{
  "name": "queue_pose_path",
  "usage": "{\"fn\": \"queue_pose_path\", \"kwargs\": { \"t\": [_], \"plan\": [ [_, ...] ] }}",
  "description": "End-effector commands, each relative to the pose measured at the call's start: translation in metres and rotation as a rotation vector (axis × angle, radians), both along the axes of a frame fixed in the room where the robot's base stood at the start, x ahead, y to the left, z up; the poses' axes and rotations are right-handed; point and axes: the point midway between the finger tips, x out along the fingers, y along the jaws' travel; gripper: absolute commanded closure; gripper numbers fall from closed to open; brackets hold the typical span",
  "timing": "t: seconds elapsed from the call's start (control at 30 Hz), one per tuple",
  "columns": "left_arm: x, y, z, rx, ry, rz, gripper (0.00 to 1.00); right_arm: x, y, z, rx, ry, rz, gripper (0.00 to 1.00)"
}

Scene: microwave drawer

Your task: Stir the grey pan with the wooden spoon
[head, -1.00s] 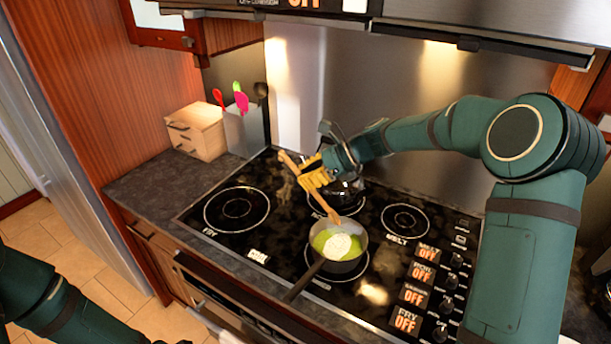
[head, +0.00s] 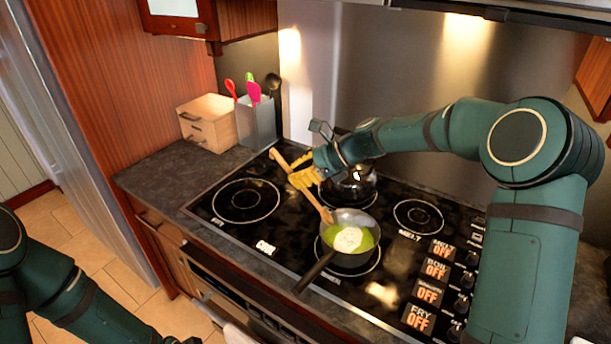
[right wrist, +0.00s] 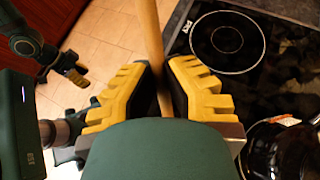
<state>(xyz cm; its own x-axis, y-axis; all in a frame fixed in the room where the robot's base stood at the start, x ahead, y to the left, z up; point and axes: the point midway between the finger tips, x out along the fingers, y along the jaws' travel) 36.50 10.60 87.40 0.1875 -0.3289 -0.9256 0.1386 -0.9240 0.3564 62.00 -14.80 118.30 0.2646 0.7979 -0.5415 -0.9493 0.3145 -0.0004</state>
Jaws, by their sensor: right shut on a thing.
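The grey pan (head: 329,258) sits on the front burner, its handle pointing to the lower left. It holds green contents with a white patch (head: 348,239). My right gripper (head: 300,174) is shut on the wooden spoon (head: 316,203), left of and above the pan. The spoon slants down to the pan's upper left rim; whether its tip touches the contents is unclear. In the right wrist view, the spoon's handle (right wrist: 151,45) passes between the yellow fingers. My left gripper (right wrist: 75,77) is small there, away from the stove; its jaws are unclear.
A glass kettle (head: 350,185) stands on the burner behind the pan, close to my right gripper. A utensil holder (head: 256,122) and a wooden drawer box (head: 208,122) stand at the back left. The left front burner (head: 246,200) is free.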

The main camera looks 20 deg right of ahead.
Motion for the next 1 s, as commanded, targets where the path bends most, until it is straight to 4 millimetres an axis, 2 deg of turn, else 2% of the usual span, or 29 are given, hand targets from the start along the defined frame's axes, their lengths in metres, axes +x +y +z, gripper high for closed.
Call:
{"fn": "queue_pose_path", "kwargs": {
  "t": [0.07,1.0],
  "plan": [
    [0.0,0.0,-0.007,0.001,0.0,0.0,0.39,0.001,0.003,-0.007,0.0,0.001,0.0,1.0],
    [0.0,-0.002,-0.036,0.007,0.002,0.001,0.39,-0.012,-0.037,-0.07,0.0,0.001,-0.001,1.0]
  ]
}}
